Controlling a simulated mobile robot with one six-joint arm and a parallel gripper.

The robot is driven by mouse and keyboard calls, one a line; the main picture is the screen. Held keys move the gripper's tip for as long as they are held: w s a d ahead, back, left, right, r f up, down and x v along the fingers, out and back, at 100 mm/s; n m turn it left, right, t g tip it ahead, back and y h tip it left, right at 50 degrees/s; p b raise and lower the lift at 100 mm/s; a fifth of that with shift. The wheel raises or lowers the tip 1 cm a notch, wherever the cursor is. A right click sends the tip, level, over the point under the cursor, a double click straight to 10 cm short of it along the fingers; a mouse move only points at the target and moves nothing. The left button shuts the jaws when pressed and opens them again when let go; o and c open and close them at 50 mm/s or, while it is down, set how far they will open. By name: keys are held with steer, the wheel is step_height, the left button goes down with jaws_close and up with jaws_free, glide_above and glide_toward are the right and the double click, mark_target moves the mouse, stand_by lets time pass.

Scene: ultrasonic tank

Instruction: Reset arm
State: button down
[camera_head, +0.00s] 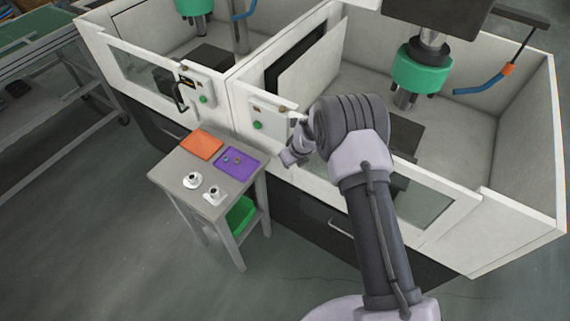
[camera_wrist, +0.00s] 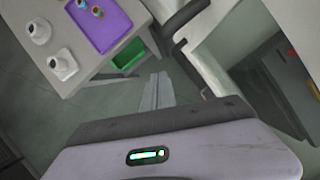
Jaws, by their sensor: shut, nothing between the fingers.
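My arm rises from the bottom of the head view and bends at a large grey joint in front of the right machine's panel. My gripper shows in the wrist view (camera_wrist: 158,92), with its two narrow fingers together and nothing between them. It hangs over open floor beside the small table (camera_head: 167,176). In the head view the fingertips are hard to make out near the arm's end, beside the right control panel.
The table holds an orange tray (camera_head: 201,145), a purple tray (camera_head: 250,163) with small parts, and two white pieces (camera_head: 192,181). A green bin (camera_head: 240,215) sits underneath. White-walled machines with green-collared spindles (camera_head: 418,70) stand behind. Floor at left is clear.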

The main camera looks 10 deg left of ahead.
steer(key=s+d+r+n+b, duration=0.1)
steer(key=s+r+n+b, duration=0.15)
steer(key=r, duration=0.45)
steer(key=s+d+r+n+b, duration=0.1)
steer(key=s+r+b, duration=0.15)
steer(key=r, duration=0.45)
steer(key=s+d+r+n+t+b, duration=0.1)
steer(key=s+d+r+n+b, duration=0.5)
steer(key=s+n+b, duration=0.3)
steer(key=s+d+f+n+b, duration=0.1)
steer(key=s+d+n+b, duration=0.1)
steer(key=s, duration=0.5)
steer(key=s+d+f+n+b, duration=0.2)
steer(key=s+n+b, duration=0.2)
steer(key=s+n, duration=0.2)
steer(key=s+d+f+n+t+b, duration=0.1)
steer(key=s+d+n+b, duration=0.2)
steer(key=s, duration=0.7)
steer(key=shift+f+n+h+b, duration=0.2)
steer(key=shift+n+h+b, duration=0.1)
steer(key=shift+n, duration=0.15)
